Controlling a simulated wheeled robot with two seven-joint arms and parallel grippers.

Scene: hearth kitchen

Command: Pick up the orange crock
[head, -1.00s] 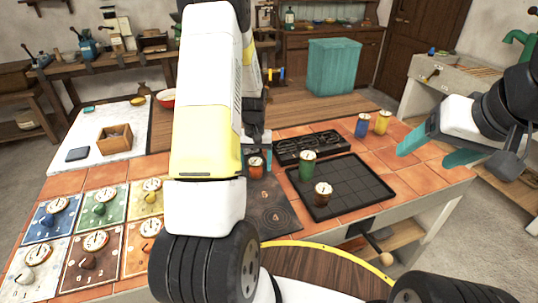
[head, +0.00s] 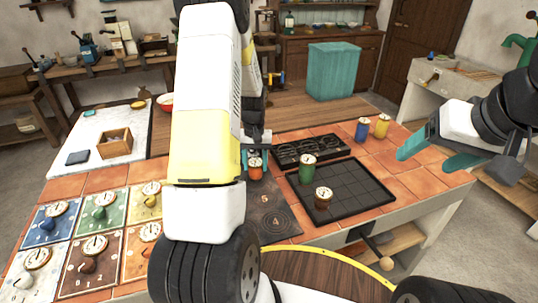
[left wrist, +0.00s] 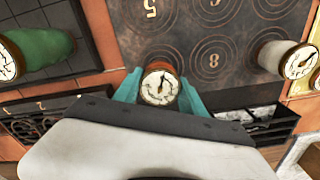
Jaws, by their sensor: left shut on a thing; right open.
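The orange crock (head: 255,172) has a pale dial on its lid and is at the back of the dark numbered hob (head: 268,200), just right of my left arm in the head view. My left gripper (head: 257,158) is shut on it. In the left wrist view the dial lid of the crock (left wrist: 159,86) shows between the two teal fingers; its body is mostly hidden. I cannot tell whether its base touches the hob. My right gripper (head: 433,148) is open and empty over the right end of the counter.
A green crock (head: 306,173) and a brown crock (head: 323,200) stand on the black gridded tray (head: 354,193). Blue (head: 362,130) and yellow (head: 382,127) crocks stand behind it. A black grate (head: 312,149) lies near the held crock. A white crock (left wrist: 283,58) shows in the wrist view.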

